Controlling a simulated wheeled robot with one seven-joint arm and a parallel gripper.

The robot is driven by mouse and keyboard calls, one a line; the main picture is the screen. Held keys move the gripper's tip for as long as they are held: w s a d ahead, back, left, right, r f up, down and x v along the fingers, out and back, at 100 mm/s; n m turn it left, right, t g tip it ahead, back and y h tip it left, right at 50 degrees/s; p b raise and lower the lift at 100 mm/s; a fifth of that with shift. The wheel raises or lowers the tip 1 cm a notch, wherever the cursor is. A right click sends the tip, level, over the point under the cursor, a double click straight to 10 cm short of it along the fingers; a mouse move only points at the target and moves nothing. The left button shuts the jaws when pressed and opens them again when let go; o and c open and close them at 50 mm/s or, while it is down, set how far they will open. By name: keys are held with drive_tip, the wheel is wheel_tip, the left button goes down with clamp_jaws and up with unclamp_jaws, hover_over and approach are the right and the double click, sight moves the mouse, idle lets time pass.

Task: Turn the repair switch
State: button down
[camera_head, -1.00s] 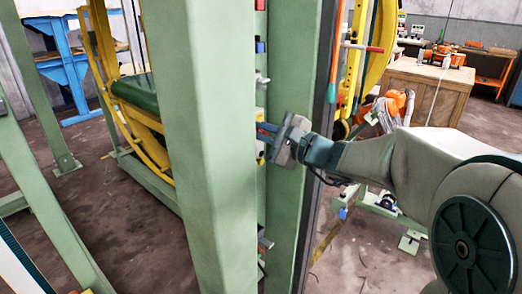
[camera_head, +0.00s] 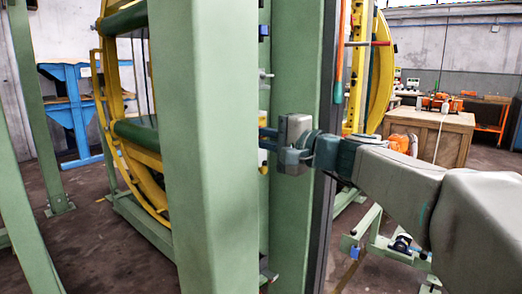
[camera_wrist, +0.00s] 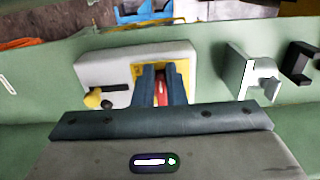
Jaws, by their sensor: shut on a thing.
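The repair switch appears to be the red knob (camera_wrist: 162,92) on a yellow plate (camera_wrist: 148,68), set on a pale grey box (camera_wrist: 103,72) on a green surface. In the wrist view my gripper (camera_wrist: 162,80) has its two dark blue fingers close on either side of the red knob, shut on it. The fingers hide most of the knob, so its turned angle cannot be told. In the head view my gripper (camera_head: 266,138) reaches left along the green column, with its fingertips partly behind the near green post. The switch itself is hidden there.
The near green post (camera_head: 205,150) stands left of my gripper. On the box are a yellow knob (camera_wrist: 92,98) and a dark slot. White and black brackets (camera_wrist: 250,75) stick out at the right. A yellow ring frame (camera_head: 160,175) stands behind.

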drive_tip(key=shift+w+d, duration=0.25)
drive_tip(key=shift+d, duration=0.15)
drive_tip(key=c, duration=1.7)
unclamp_jaws()
drive_tip(key=shift+o, duration=1.1)
drive_tip(key=shift+w+d+f, duration=0.1)
drive_tip(key=shift+w+d, duration=0.05)
drive_tip(key=shift+w, duration=0.1)
drive_tip(key=p+v, duration=0.1)
drive_tip(key=v, duration=1.2)
drive_tip(key=shift+s, duration=0.45)
